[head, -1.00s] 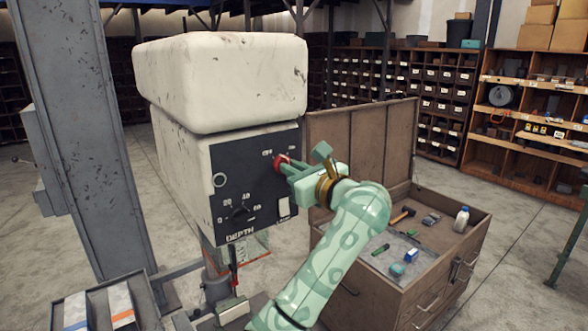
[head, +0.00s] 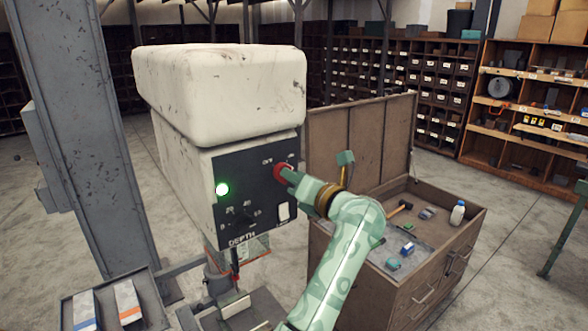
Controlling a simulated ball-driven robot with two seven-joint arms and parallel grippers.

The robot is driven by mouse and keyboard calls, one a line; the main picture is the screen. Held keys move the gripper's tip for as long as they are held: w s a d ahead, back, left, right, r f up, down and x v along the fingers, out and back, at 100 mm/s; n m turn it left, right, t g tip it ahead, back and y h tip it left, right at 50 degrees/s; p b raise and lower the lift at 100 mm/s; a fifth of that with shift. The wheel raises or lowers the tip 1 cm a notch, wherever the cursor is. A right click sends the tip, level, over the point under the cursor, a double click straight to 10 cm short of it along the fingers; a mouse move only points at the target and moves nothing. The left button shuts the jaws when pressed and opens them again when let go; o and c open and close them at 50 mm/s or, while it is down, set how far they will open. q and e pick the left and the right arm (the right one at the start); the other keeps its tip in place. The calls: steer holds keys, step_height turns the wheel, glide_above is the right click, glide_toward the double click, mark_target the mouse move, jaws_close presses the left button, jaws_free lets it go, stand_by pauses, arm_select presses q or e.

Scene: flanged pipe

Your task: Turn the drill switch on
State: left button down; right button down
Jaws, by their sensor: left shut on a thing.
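The drill head is a large off-white housing (head: 218,90) with a black control panel (head: 250,200) on its front. A red switch knob (head: 280,171) sits at the panel's upper right, below an "OFF" label. My left gripper (head: 286,174) reaches the knob from the right and is shut on it; its fingers partly hide the knob and the lettering beside it. A black depth dial (head: 241,218) and a white rocker (head: 284,212) are lower on the panel. My right gripper is not in view.
An open brown tool chest (head: 430,260) with tools and a white bottle (head: 457,213) stands close behind and right of my arm. A grey column (head: 75,130) rises at left. A tray (head: 150,300) with two blocks lies at lower left. Shelves line the back.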

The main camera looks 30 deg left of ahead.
arm_select(q)
steer(key=shift+r+m+p, duration=0.1)
steer(key=shift+m+p, duration=0.65)
steer(key=shift+m, duration=0.25)
steer(key=c, duration=1.6)
jaws_free()
steer(key=shift+c, duration=0.2)
steer(key=shift+o, duration=0.8)
steer(key=shift+w, duration=0.1)
